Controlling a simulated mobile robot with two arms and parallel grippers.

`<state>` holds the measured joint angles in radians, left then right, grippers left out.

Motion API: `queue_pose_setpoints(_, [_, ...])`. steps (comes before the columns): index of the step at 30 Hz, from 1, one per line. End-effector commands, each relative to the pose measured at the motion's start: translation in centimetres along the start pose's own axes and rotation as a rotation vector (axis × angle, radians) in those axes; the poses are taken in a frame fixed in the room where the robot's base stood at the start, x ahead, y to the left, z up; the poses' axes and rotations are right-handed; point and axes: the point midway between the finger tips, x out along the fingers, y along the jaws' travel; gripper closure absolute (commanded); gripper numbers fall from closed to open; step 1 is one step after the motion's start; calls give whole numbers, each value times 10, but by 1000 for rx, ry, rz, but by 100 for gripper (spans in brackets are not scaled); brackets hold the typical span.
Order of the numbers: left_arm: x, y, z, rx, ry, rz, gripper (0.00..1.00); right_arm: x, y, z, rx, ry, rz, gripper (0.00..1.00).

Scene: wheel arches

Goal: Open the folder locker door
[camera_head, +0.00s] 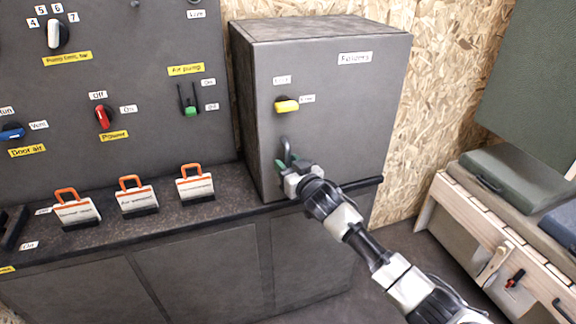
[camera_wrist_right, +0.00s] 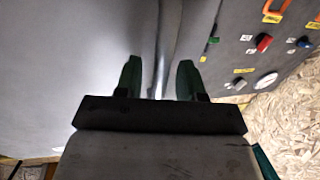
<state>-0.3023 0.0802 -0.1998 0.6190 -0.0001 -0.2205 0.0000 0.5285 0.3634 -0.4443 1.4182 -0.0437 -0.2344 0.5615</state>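The folder locker (camera_head: 340,120) is a dark grey box on the counter, with a white label at its upper right. Its door is shut. A yellow knob (camera_head: 287,105) lies roughly horizontal on the door, with two small labels above and beside it. A grey handle (camera_head: 286,148) stands below the knob. My right gripper (camera_head: 287,165) is at the handle's lower part and hides some of it. In the right wrist view its green fingers (camera_wrist_right: 160,80) are apart, with a grey bar, seemingly the handle, between them; I cannot tell contact. My left gripper is not in view.
A control panel (camera_head: 130,130) with knobs and switches stands left of the locker. A wooden bench (camera_head: 465,215) with cushions is at the right. Floor shows between counter and bench.

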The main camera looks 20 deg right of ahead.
Motion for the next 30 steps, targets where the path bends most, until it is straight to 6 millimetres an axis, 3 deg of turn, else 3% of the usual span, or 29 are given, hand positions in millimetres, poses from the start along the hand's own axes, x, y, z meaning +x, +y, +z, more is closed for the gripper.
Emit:
queue_pose_setpoints(2, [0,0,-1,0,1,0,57,0,0,0,0,0,0,61])
queue_pose_setpoints(10, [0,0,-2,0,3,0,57,0,0,0,0,0,0,100])
queue_pose_setpoints(23, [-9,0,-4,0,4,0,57,-11,0,-2,-3,-2,-27,100])
queue_pose_setpoints(30, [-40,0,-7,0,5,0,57,-55,2,-5,-8,-9,-147,100])
